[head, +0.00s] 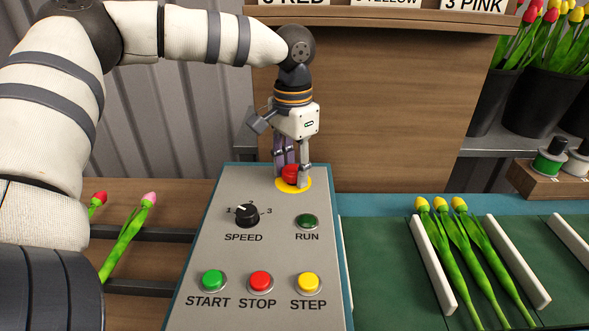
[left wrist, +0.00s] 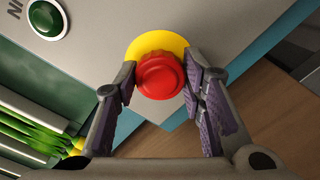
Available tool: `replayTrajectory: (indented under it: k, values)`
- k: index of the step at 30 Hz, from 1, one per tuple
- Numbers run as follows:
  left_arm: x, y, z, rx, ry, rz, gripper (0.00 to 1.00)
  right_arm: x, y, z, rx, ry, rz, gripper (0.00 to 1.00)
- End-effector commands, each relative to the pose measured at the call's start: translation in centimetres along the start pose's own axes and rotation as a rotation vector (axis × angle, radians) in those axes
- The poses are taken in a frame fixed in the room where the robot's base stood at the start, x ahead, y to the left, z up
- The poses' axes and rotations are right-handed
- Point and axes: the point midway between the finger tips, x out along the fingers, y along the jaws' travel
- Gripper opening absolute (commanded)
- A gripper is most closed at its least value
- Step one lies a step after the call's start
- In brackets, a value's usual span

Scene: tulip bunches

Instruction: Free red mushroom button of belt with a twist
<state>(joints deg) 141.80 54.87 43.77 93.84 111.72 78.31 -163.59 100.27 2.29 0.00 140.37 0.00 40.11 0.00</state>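The red mushroom button (head: 291,173) sits on a yellow disc (head: 292,185) at the far right corner of the grey control panel (head: 266,255). In the left wrist view the button (left wrist: 160,76) shows as a round red knob over the yellow disc (left wrist: 152,43). My left gripper (head: 292,174) points down over it, with one finger on each side. In the wrist view the fingertips of that gripper (left wrist: 160,75) lie against the button's sides, with hardly any gap. My right gripper is not in view.
The panel also carries the speed knob (head: 247,214), the dark green run lamp (head: 306,221) and start (head: 212,281), stop (head: 260,282) and step (head: 308,282) buttons. Yellow tulips (head: 470,250) lie on the green belt (head: 385,260) at right. A wooden board (head: 400,100) stands behind.

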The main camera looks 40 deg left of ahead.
Motion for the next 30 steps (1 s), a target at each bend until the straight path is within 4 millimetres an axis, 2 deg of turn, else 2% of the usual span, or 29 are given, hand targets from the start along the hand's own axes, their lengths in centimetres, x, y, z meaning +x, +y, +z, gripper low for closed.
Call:
replayTrajectory:
  k: [2, 11, 24, 30]
  values:
    - [0.1, 0.0, 0.0, -0.001, -0.002, 0.000, 0.52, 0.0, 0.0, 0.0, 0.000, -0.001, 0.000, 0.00]
    - [-0.2, 0.0, 0.0, -0.003, 0.001, 0.000, 0.52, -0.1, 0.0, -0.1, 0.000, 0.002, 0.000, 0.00]
    - [-6.1, 0.0, 0.0, -0.003, 0.007, -0.001, 0.52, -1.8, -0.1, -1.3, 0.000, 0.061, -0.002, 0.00]
    - [-7.9, 0.0, 0.0, -0.004, 0.002, 0.000, 0.52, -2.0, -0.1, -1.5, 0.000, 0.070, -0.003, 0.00]
